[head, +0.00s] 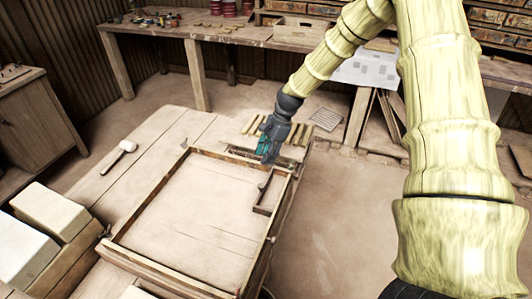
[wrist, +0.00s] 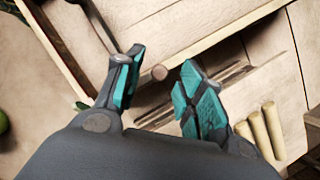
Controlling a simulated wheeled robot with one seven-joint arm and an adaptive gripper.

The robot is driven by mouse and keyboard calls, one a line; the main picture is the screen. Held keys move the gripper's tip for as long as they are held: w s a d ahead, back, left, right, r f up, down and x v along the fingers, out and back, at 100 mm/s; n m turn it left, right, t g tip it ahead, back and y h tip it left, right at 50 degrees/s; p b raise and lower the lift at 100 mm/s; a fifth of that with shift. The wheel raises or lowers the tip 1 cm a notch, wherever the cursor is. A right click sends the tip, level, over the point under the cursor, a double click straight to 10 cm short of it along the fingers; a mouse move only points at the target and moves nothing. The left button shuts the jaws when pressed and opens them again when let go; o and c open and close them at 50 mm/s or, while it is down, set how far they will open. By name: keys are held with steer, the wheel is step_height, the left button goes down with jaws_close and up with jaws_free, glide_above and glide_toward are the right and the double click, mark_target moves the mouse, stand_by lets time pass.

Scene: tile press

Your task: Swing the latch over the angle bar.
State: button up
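A shallow wooden frame lies on the worktable, its near rim (head: 165,272) clear in the head view. A dark, thin angled metal piece (head: 256,208) lies inside its right side; it looks like the angle bar. My gripper (head: 268,160) is at the frame's far right corner, pointing down. In the wrist view its teal-padded fingers (wrist: 160,88) are apart, with a small round wooden knob (wrist: 159,72) between and just beyond them, by the frame's rim (wrist: 215,42). A grey metal strip (wrist: 98,25) runs beside the left finger. I cannot tell which part is the latch.
Several yellowish rods (head: 255,125) lie behind the frame and show at the right of the wrist view (wrist: 271,130). A mallet (head: 120,155) lies on the left, above pale blocks (head: 55,210). A workbench (head: 230,35) stands behind. The frame's inside is mostly clear.

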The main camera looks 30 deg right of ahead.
jaws_close()
